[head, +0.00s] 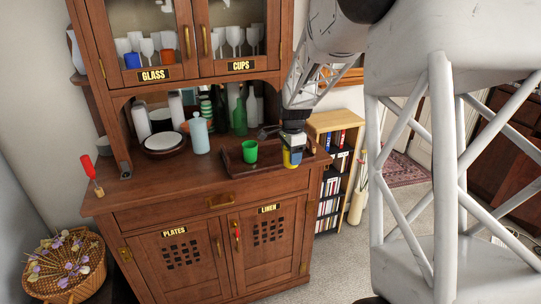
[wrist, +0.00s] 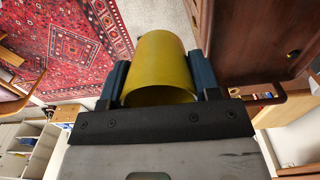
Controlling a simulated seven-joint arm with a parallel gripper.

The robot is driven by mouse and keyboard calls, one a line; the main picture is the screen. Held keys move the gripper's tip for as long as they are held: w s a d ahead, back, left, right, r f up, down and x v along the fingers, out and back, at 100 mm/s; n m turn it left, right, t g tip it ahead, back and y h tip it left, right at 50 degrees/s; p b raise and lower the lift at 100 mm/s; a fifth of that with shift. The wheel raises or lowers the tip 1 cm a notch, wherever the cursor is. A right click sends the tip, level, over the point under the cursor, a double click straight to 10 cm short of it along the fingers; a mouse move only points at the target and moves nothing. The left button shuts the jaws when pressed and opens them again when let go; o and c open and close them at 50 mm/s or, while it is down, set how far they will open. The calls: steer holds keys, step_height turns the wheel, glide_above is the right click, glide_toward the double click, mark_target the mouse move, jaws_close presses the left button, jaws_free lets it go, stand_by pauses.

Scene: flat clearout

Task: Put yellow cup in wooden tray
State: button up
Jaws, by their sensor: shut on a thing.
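My gripper (head: 293,146) is shut on the yellow cup (head: 292,159). In the wrist view the yellow cup (wrist: 161,62) fills the space between the two blue fingers, with its rim towards the camera. The wooden tray (head: 236,168) lies on top of the brown cabinet. A green cup (head: 250,152) stands in the tray, left of my gripper.
Plates (head: 163,142), a pale blue bottle (head: 199,134) and green bottles (head: 240,115) stand left of and behind the tray. Glass-fronted cupboard doors (head: 150,40) are above. A low bookcase (head: 335,165) stands right of the cabinet. A red rug (wrist: 75,40) shows below in the wrist view.

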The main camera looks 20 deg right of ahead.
steer(key=w+d, duration=0.1)
steer(key=w, duration=0.4)
steer(key=w+d+f, duration=0.1)
steer(key=w, duration=0.4)
steer(key=w+d, duration=0.2)
steer(key=w, duration=0.3)
steer(key=shift+w+f, duration=0.25)
steer(key=shift+f, duration=0.1)
steer(key=shift+f, duration=1.65)
steer(key=shift+f, duration=0.15)
steer(key=o, duration=1)
steer(key=shift+c, duration=0.2)
step_height(320, 180, up, 12)
steer(key=shift+a, duration=0.1)
